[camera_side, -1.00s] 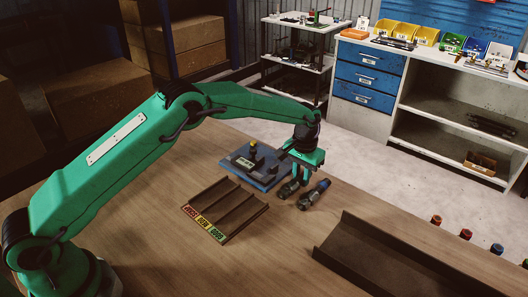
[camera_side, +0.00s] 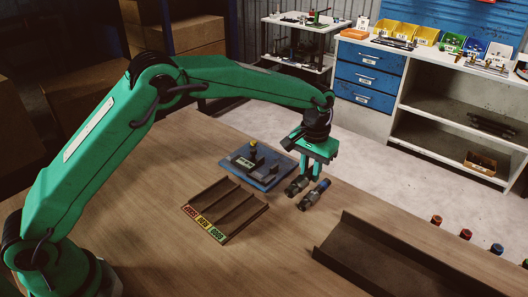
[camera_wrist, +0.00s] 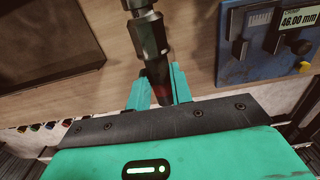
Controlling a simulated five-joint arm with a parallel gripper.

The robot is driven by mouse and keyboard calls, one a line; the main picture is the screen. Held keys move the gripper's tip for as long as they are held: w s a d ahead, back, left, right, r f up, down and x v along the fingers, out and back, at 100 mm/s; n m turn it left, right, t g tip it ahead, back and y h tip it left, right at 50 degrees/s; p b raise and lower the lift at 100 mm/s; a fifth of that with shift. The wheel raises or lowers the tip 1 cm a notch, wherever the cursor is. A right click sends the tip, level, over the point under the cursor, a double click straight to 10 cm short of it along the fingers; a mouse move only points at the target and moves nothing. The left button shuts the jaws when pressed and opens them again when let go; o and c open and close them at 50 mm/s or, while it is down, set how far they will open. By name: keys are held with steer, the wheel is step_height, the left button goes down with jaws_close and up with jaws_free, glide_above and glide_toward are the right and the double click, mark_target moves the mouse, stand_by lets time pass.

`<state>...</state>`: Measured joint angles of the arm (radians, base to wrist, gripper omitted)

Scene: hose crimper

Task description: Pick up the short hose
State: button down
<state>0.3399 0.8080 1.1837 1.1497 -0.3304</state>
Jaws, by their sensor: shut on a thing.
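My gripper (camera_side: 311,175) is shut on a short dark hose. In the wrist view the hose (camera_wrist: 158,72) runs between the two teal fingertips (camera_wrist: 157,86), with a wider dark metal fitting (camera_wrist: 149,35) toward the top edge. In the side view two dark pieces with metal fittings show under the fingers: a left one (camera_side: 295,187) and a right one (camera_side: 312,196) with a blue far end. I cannot tell for certain which is gripped, nor how far it is above the table.
A blue plate with a gauge (camera_side: 257,165) lies behind left; its display reads 46.00 mm. A three-slot rack (camera_side: 225,208) with red, yellow and green labels stands left. A dark trough (camera_side: 385,258) lies right. Coloured caps (camera_side: 465,235) line the right edge.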

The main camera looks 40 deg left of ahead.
steer(key=shift+s+d+r, duration=1.2)
steer(key=shift+s+d, duration=0.2)
steer(key=shift+d, duration=0.1)
steer(key=shift+a, duration=0.1)
steer(key=w+a, duration=0.4)
steer(key=a, duration=0.5)
steer(key=w+a, duration=0.5)
steer(key=a, duration=0.4)
steer(key=shift+w+a+f, duration=0.15)
steer(key=shift+a+f, duration=0.05)
steer(key=shift+a, duration=0.15)
steer(key=shift+f, duration=0.15)
steer(key=shift+f, duration=3.75)
steer(key=shift+f, duration=0.5)
